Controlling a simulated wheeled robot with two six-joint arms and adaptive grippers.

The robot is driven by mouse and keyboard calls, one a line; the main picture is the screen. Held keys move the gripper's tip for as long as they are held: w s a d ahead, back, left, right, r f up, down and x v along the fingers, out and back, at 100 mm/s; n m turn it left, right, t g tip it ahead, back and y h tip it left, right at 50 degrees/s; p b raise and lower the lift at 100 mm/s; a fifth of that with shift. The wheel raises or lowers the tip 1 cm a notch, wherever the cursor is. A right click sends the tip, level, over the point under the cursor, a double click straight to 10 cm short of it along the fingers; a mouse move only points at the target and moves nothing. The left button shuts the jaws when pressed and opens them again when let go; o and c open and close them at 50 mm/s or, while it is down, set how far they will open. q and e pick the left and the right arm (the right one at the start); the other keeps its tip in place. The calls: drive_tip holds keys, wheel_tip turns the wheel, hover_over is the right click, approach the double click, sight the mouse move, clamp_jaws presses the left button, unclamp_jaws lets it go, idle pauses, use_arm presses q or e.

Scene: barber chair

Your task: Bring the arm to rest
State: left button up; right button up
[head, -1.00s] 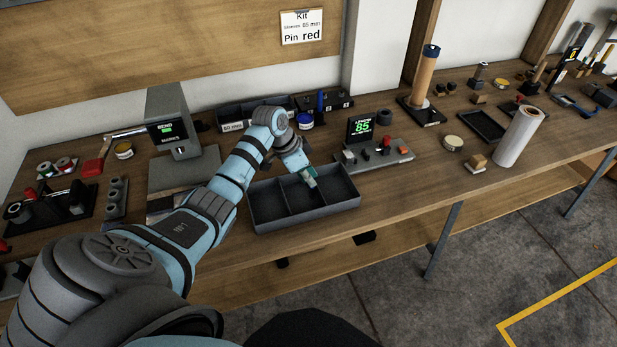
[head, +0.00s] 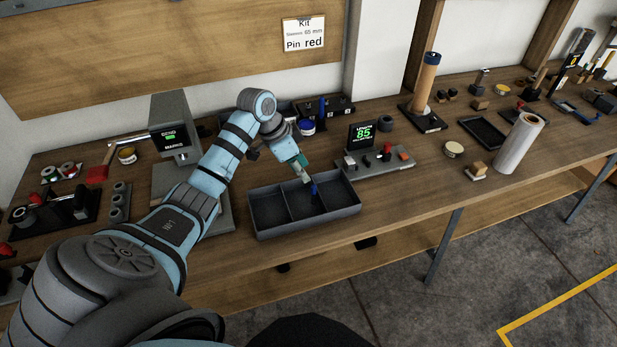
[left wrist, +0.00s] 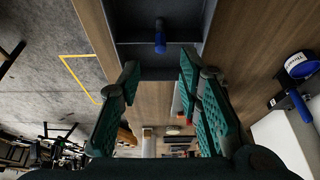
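My left gripper (head: 304,176) is just above the dark grey divided tray (head: 262,229) at the bench's front. In the left wrist view my left gripper (left wrist: 158,68) has its green-padded fingers spread apart with nothing between them. A small blue piece (head: 313,188) is at the tray, near the right divider; I cannot tell which compartment it is in. It also shows in the left wrist view (left wrist: 160,42), beyond the fingertips and apart from them. My left arm reaches over the bench from the lower left. My right gripper is out of view.
A marking machine (head: 172,128) stands left of the tray. A bin and a dark holder (head: 337,108) are behind. A white roll (head: 519,143) stands further right.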

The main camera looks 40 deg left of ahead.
use_arm(q)
drive_tip(key=v, duration=0.5)
